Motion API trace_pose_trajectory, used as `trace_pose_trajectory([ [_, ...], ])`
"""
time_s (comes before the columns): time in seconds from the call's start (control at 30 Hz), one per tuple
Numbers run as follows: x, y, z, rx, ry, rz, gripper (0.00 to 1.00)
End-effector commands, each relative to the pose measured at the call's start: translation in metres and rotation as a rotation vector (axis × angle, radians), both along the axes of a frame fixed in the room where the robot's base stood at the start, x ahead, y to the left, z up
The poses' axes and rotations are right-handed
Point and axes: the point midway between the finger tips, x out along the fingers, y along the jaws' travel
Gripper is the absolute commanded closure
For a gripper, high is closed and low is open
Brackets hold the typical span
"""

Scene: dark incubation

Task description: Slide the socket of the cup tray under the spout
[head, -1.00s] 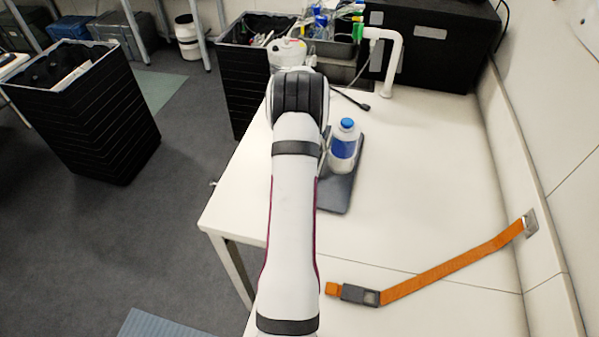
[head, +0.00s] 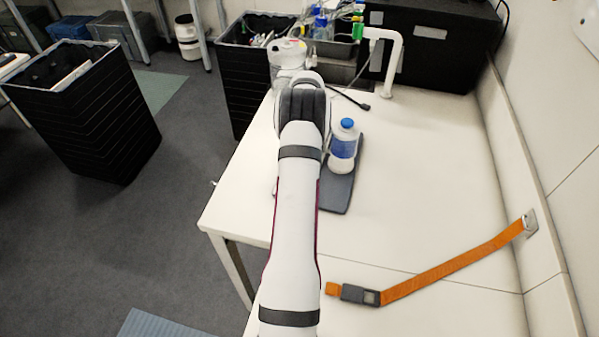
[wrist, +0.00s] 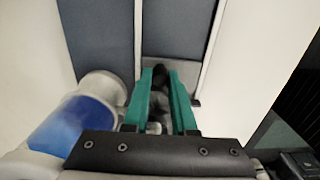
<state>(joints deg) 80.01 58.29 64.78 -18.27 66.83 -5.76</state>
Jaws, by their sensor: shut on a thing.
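The cup tray appears to be the flat dark grey tray (head: 339,193) on the white table, partly hidden behind my arm in the head view. A white bottle with a blue cap and blue label (head: 343,147) stands on it. In the wrist view the bottle (wrist: 75,120) is left of my fingers. My gripper (wrist: 160,82) has green fingers, shut on a small dark piece (wrist: 160,72) beside grey panels. I cannot tell whether that piece belongs to the tray. In the head view my arm hides the gripper. A white bent pipe (head: 396,52), possibly the spout, rises at the back.
An orange strap with a grey buckle (head: 360,294) lies at the front right. A black box (head: 440,50) and a bin of bottles (head: 335,50) stand at the back. A clear jug (head: 287,57) is behind my arm. The table's right middle is clear.

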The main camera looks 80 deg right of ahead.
Motion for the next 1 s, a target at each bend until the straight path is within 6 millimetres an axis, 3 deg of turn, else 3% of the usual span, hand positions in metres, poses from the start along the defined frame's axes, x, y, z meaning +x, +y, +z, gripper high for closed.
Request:
trace_pose_trajectory([
  [0.13,0.001,0.0,0.0,-0.001,-0.001,0.0,0.95],
  [0.17,0.001,0.0,0.0,-0.001,-0.001,0.0,0.72],
  [0.27,0.0,0.0,0.0,-0.001,-0.001,0.0,0.54],
  [0.57,0.0,0.002,0.0,-0.001,0.0,0.0,0.53],
  [1.0,0.003,0.057,0.0,0.0,0.0,0.001,0.53],
])
